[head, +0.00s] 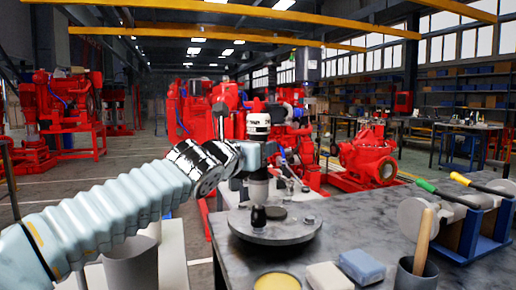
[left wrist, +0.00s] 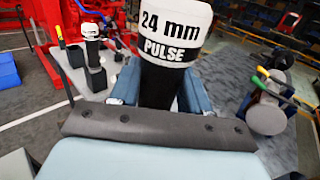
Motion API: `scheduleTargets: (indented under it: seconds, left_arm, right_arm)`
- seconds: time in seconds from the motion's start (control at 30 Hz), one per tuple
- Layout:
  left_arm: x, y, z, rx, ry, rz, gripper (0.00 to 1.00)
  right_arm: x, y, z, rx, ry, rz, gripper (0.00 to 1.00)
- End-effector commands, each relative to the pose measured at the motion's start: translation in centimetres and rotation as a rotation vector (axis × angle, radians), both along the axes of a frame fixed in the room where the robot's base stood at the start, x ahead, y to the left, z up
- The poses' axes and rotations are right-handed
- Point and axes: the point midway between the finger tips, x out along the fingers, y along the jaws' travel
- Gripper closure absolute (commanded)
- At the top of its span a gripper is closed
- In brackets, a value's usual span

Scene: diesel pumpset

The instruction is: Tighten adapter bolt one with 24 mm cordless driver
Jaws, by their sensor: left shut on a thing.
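The 24 mm cordless driver (head: 258,126) is upright in my left gripper (head: 256,158), with its white and black top above the fingers. In the left wrist view its white band (left wrist: 175,28) reads "24 mm PULSE", and the gripper's two blue-grey fingers (left wrist: 158,92) close on its dark body. The driver is above a round metal plate (head: 300,232) on the grey table. A dark upright piece (head: 258,217) stands at the plate; I cannot tell whether it is the driver's tip or a separate part. Adapter bolt one cannot be made out. My right gripper is not in view.
Yellow (head: 277,282), white (head: 328,277) and blue (head: 362,266) items and a dark cup (head: 416,274) with a wooden handle line the table front. A blue stand (head: 462,240) with green- and yellow-ended rods is at right. Another white-and-black tool (left wrist: 91,32) stands beyond. Red pumps fill the background.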

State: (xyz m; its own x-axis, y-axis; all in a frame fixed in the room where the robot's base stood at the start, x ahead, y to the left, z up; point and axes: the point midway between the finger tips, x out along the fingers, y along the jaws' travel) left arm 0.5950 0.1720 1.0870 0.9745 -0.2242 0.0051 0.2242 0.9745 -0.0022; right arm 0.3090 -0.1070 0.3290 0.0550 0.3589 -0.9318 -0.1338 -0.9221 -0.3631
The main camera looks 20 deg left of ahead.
Motion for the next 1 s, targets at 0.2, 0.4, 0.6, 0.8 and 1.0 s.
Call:
scheduleTargets:
  seconds: [0.2,0.4,0.6,0.8,1.0]
  left_arm:
    - [-0.12,-0.03,0.39,0.001,-0.005,-0.001,1.0]
    - [-0.11,-0.04,0.27,0.0,-0.005,-0.001,1.0]
    - [-0.12,-0.05,0.34,-0.001,-0.004,-0.002,1.0]
    - [-0.12,-0.04,0.25,0.0,-0.004,-0.001,1.0]
    - [-0.11,-0.04,0.24,0.0,-0.004,-0.001,1.0]
  right_arm:
    - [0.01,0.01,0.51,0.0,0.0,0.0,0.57]
    - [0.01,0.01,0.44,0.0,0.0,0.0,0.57]
    - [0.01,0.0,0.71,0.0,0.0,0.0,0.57]
    - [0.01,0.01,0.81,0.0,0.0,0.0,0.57]
    - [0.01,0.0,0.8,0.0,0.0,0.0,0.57]
